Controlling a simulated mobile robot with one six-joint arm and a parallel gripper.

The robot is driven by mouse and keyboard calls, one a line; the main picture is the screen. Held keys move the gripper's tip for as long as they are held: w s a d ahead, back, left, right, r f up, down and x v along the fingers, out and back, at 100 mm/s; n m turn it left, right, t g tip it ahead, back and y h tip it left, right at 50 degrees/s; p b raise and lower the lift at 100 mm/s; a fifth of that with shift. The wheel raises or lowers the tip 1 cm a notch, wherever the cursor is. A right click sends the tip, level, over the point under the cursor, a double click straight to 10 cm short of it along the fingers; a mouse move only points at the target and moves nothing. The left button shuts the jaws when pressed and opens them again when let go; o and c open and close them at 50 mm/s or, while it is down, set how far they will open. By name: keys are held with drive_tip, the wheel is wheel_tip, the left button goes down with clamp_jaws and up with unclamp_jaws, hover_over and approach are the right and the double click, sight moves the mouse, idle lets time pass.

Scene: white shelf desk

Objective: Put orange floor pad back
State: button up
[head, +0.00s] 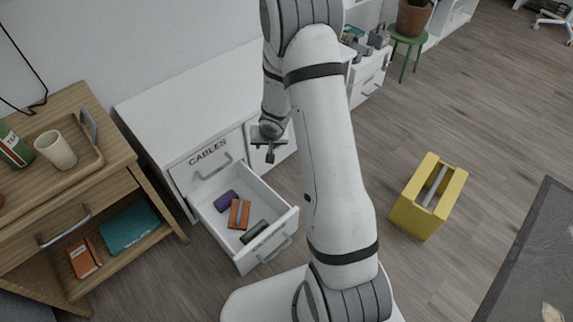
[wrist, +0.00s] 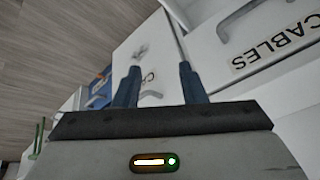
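An orange block with a grey strip across it (head: 239,214) lies in the open lower drawer (head: 279,216) of the white desk, between a purple item and a dark item. A flat orange item (head: 84,258) lies on the lower shelf of the wooden cabinet at the left. I cannot tell for sure which is the orange floor pad. My gripper (head: 269,155) is above and behind the open drawer, by the desk front. In the wrist view its two blue fingers (wrist: 157,86) are apart with nothing between them. Neither orange item shows there.
The purple item (head: 227,201) and dark item (head: 254,231) share the drawer. The drawer marked CABLES (head: 210,165) is above it. A teal box (head: 129,230) is on the wooden shelf. A yellow box with a bar (head: 428,196) stands on the floor at right, with free floor around it.

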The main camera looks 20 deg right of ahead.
drive_tip(key=s+d+r+g+h, duration=0.1)
drive_tip(key=s+r, duration=0.3)
drive_tip(key=r, duration=0.3)
drive_tip(key=s+d+r+h, duration=0.2)
drive_tip(key=s+r, duration=0.3)
drive_tip(key=r, duration=0.3)
drive_tip(key=s+a+r+n+g+y, duration=0.1)
drive_tip(key=s+a+r, duration=0.2)
drive_tip(key=s, duration=0.6)
drive_tip(key=s+a+r+n+g+y, duration=0.1)
drive_tip(key=s+a+r+n, duration=0.1)
drive_tip(key=s+r, duration=0.4)
drive_tip(key=s+a, duration=0.1)
drive_tip(key=s, duration=0.3)
drive_tip(key=shift+g+y, duration=0.3)
